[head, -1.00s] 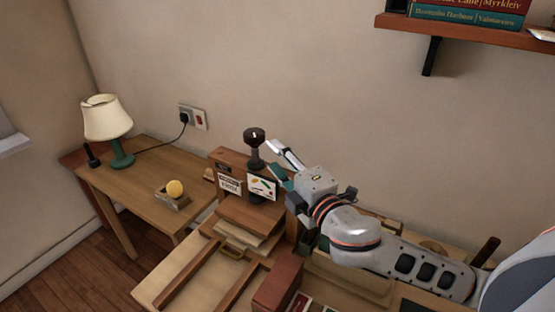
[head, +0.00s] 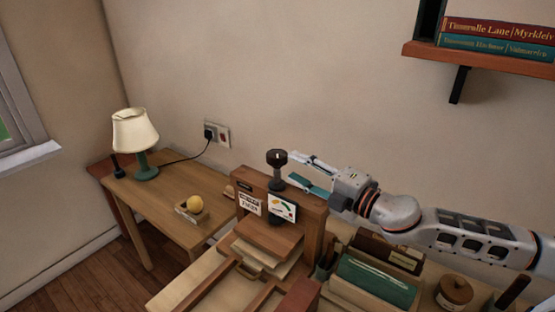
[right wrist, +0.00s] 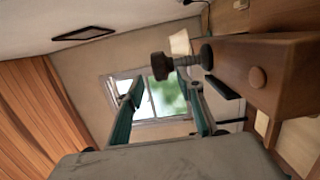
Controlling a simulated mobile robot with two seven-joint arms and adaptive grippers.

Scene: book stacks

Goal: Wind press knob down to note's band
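The press (head: 315,216) is a brown wooden frame at the wall end of the desk. Its dark round knob (head: 277,157) stands on a screw above the top beam; a pale mark shows on it. On the press front are a white lettered note (head: 249,203), too small to read surely, and a dial card (head: 282,209) with coloured bands. My right gripper (head: 292,168) is open, its fingers reaching toward the knob from the right. In the right wrist view the knob (right wrist: 160,66) appears by the open fingertips (right wrist: 159,80); contact cannot be told. My left gripper is out of view.
Green books (head: 375,284) in a holder and a lidded jar (head: 453,292) stand under my right arm. A book shelf (head: 490,60) is upper right.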

